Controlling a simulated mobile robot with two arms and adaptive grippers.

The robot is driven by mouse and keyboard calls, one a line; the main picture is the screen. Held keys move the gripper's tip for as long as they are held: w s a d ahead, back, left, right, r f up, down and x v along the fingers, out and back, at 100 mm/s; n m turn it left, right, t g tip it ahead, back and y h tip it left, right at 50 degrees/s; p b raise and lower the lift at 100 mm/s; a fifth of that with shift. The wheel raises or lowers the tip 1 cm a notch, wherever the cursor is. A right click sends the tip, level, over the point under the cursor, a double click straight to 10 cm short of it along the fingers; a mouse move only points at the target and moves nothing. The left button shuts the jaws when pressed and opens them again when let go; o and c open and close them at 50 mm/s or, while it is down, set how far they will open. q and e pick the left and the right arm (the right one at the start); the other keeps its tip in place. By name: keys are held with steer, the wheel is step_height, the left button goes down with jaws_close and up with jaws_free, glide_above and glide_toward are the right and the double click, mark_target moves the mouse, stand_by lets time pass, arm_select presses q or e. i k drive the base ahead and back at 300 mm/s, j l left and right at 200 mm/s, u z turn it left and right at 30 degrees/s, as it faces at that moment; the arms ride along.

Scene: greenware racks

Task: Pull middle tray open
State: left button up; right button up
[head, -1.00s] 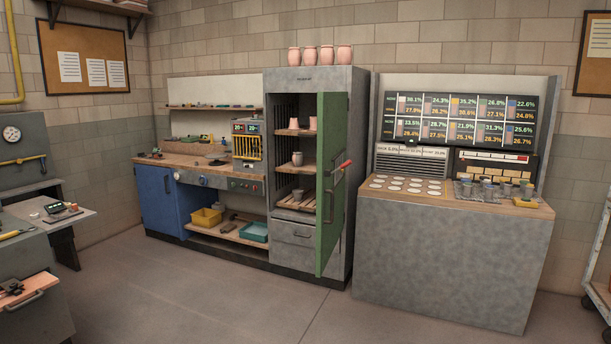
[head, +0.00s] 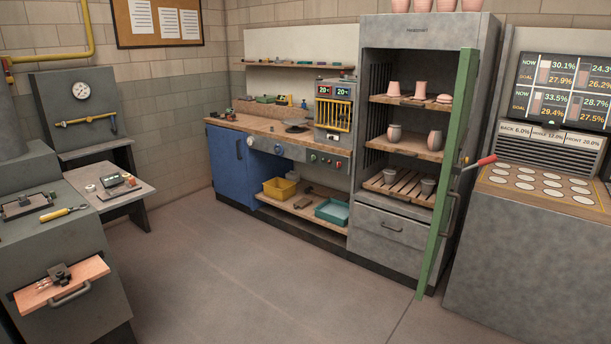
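The grey drying cabinet (head: 371,130) stands right of centre, with its green door (head: 449,170) swung open and seen nearly edge-on. The middle tray (head: 408,150) is a wooden board inside it, carrying two pots, a brownish one (head: 394,133) and a pinkish-grey one (head: 434,140). It looks pushed in, level with the other trays. The upper tray (head: 408,102) bears pink pieces. The lower slatted tray (head: 400,190) bears two grey cups. The door hides the right ends of the trays. Neither of my grippers is in view.
A red-handled lever (head: 480,162) sticks out right of the door. A grey counter (head: 520,250) with white discs stands at the right. A workbench (head: 270,130) adjoins the cabinet's left. Grey equipment (head: 55,240) with a pulled-out board is at lower left. The floor (head: 260,270) before the cabinet is clear.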

mark_target(411, 144)
steer(key=i+z, duration=0.1)
steer(key=i, duration=0.7)
steer(key=i+z, duration=0.1)
steer(key=i, duration=0.75)
steer(key=i+j+z, duration=0.1)
steer(key=i, duration=0.7)
steer(key=j, duration=0.1)
